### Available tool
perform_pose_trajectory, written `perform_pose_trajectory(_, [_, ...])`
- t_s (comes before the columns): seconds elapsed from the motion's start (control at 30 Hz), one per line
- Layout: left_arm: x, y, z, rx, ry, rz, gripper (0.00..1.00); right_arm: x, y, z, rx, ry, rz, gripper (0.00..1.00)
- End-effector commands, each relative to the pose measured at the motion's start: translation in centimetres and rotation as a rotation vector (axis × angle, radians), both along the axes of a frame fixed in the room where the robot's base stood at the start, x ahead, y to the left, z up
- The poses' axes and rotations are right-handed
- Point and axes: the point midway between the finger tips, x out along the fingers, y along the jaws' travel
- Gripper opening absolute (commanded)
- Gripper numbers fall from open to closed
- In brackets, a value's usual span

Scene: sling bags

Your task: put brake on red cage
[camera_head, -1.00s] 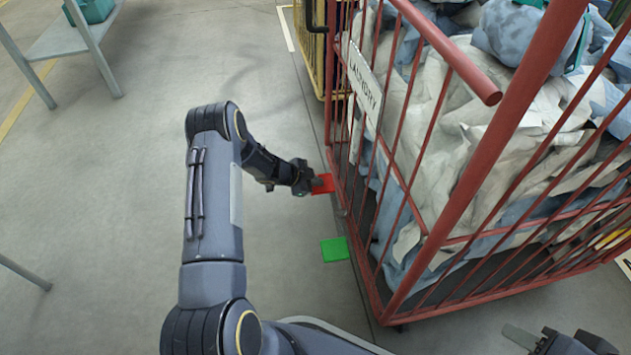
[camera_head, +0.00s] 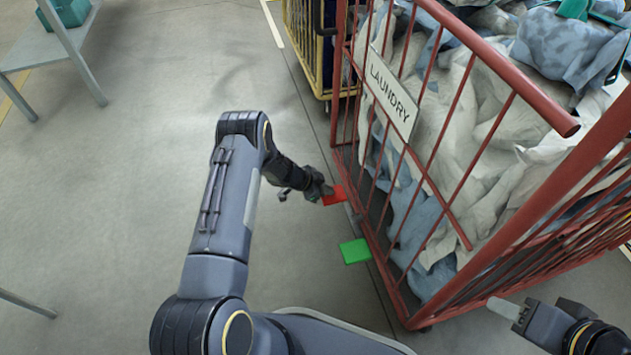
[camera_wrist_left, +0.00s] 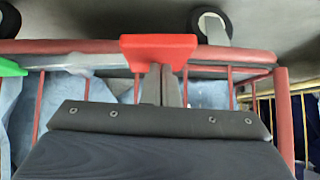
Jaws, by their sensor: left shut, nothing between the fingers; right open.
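The red cage (camera_head: 471,245) stands at the right in the head view, filled with laundry bags and bearing a LAUNDRY sign (camera_head: 391,92). A red pedal (camera_head: 335,195) and a green pedal (camera_head: 355,251) stick out low from its near left side. My left gripper (camera_head: 322,190) is at the red pedal, its fingers shut and empty. In the left wrist view the fingertips (camera_wrist_left: 163,72) reach the red pedal (camera_wrist_left: 159,46), seemingly touching it. The green pedal (camera_wrist_left: 10,67) shows at that view's left edge. My right gripper (camera_head: 503,309) is at lower right, near the cage; its fingers are partly hidden.
A yellow cage (camera_head: 310,45) stands behind the red cage. A grey table (camera_head: 40,48) with a teal crate (camera_head: 66,11) is at upper left. Caster wheels (camera_wrist_left: 211,25) show in the left wrist view.

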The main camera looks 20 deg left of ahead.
Motion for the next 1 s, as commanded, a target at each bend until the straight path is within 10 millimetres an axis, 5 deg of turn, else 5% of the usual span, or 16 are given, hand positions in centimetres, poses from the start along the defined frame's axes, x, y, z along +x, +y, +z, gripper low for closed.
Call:
perform_pose_trajectory(0.3, [0.1,-0.1,-2.6,0.002,-0.002,-0.001,0.00,0.0,0.0,-2.0,0.000,0.000,0.000,0.41])
perform_pose_trajectory(1.0, [-0.1,-0.2,-3.8,0.004,0.002,-0.001,0.00,0.0,0.0,-2.7,0.000,0.000,0.000,0.41])
